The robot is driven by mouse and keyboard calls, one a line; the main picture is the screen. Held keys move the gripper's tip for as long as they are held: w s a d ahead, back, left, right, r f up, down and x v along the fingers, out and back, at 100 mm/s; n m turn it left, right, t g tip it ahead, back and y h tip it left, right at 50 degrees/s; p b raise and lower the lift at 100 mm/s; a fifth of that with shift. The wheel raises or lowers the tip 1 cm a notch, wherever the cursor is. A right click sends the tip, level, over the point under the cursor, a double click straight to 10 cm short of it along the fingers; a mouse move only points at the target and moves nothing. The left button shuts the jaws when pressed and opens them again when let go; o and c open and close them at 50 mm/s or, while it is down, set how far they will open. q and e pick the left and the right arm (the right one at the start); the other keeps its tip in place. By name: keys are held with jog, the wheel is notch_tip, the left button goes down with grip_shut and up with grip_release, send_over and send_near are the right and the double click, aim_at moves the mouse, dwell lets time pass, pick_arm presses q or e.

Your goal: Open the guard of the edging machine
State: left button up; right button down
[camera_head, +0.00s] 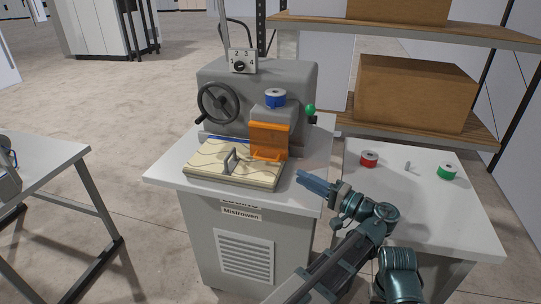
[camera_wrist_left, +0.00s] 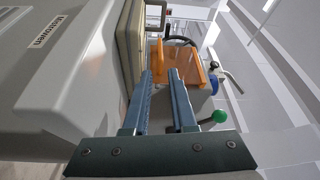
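The edging machine (camera_head: 295,85) is a grey unit on a white-topped cabinet. Its orange guard (camera_head: 268,137) hangs down in front of the machine head, with a lip at its lower edge above the quilted panel (camera_head: 215,160). The guard also shows beyond my fingertips in the left wrist view (camera_wrist_left: 183,62). My left gripper (camera_head: 302,181) is right of the panel and guard, near the cabinet top's front right corner. Its fingers (camera_wrist_left: 162,72) are apart, with nothing visible between them and a gap to the guard. My right gripper is not in view.
A green-knobbed lever (camera_head: 310,109) sits right of the head, and a handwheel (camera_head: 217,103) left. A blue spool (camera_head: 275,97) tops the head. The right table (camera_head: 425,215) holds a red spool (camera_head: 369,159) and a green spool (camera_head: 447,172). Shelves with boxes stand behind.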

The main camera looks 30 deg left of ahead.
aim_at(266, 159)
pick_arm(q)
jog(key=a, duration=0.4)
jog(key=w+a, duration=0.1)
jog(key=a, duration=0.4)
jog(key=w+a+r+p, duration=0.1)
jog(key=a, duration=0.3)
jog(key=shift+a, duration=0.3)
grip_shut()
dwell(1.0)
